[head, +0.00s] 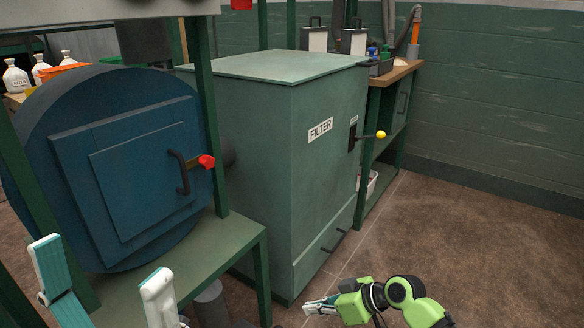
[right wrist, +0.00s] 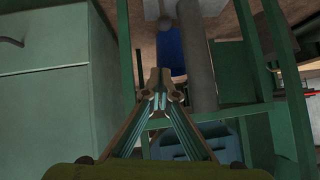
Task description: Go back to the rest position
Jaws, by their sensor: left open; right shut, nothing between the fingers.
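My left gripper (head: 106,282) is at the lower left of the head view. Its two teal-and-white fingers are spread apart with nothing between them, in front of the blue round drum. My right gripper (head: 312,306) is at the bottom centre, low in front of the filter cabinet, with its green arm coming in from the lower right. In the right wrist view its fingertips (right wrist: 160,98) meet and hold nothing.
A blue drum (head: 60,110) with a square door and red-knobbed latch sits on a green stand (head: 215,250). A green FILTER cabinet (head: 250,150) with a yellow-knobbed lever stands beside it. A workbench (head: 398,74) stands behind. The brown floor (head: 480,230) at right is clear.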

